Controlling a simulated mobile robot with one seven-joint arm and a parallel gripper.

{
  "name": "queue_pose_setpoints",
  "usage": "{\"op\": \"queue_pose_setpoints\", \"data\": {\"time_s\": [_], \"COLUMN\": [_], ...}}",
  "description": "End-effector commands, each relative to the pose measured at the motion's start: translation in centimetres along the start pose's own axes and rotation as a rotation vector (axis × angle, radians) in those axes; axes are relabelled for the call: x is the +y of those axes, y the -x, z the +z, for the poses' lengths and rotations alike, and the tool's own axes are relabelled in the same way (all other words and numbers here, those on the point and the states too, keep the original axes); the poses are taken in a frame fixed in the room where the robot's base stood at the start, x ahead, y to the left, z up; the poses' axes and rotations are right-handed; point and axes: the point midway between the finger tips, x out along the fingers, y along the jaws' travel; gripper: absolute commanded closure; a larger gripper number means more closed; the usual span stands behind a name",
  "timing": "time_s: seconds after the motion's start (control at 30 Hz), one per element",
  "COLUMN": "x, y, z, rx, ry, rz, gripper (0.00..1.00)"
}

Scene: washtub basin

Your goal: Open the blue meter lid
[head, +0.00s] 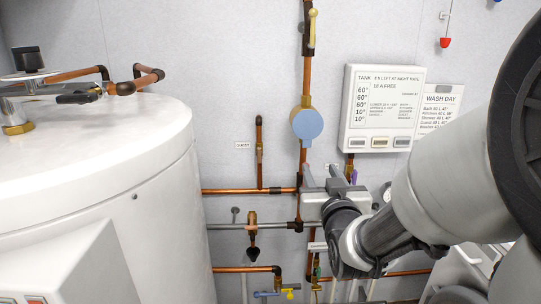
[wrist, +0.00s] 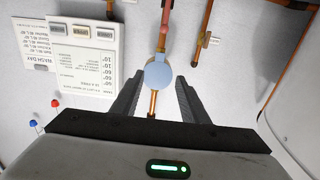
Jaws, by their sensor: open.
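The blue meter lid (head: 307,124) is a round light-blue disc on a brass meter body, set in a vertical copper pipe on the wall. It faces out and looks closed. In the wrist view the blue lid (wrist: 158,75) appears beyond and between my fingertips, with no contact visible. My gripper (head: 325,175) is below and slightly right of the lid in the head view. Its two dark fingers (wrist: 158,82) are spread apart and hold nothing. The gap between lid and fingertips is hard to judge.
A white tank control panel (head: 382,108) and a Wash Day sign (head: 440,105) are on the wall at right. A large white tank (head: 90,170) fills the left. Copper pipes (head: 240,191) run below the meter. A yellow-handled valve (head: 312,25) is above it.

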Motion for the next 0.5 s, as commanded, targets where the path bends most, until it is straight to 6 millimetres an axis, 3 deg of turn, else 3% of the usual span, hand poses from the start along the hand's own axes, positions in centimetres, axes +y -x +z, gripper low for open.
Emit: {"op": "queue_pose_setpoints", "data": {"time_s": [0.5], "x": [0.0], "y": [-2.6], "z": [-0.9], "rx": [0.007], "ry": [0.002], "rz": [0.001], "gripper": [0.59]}}
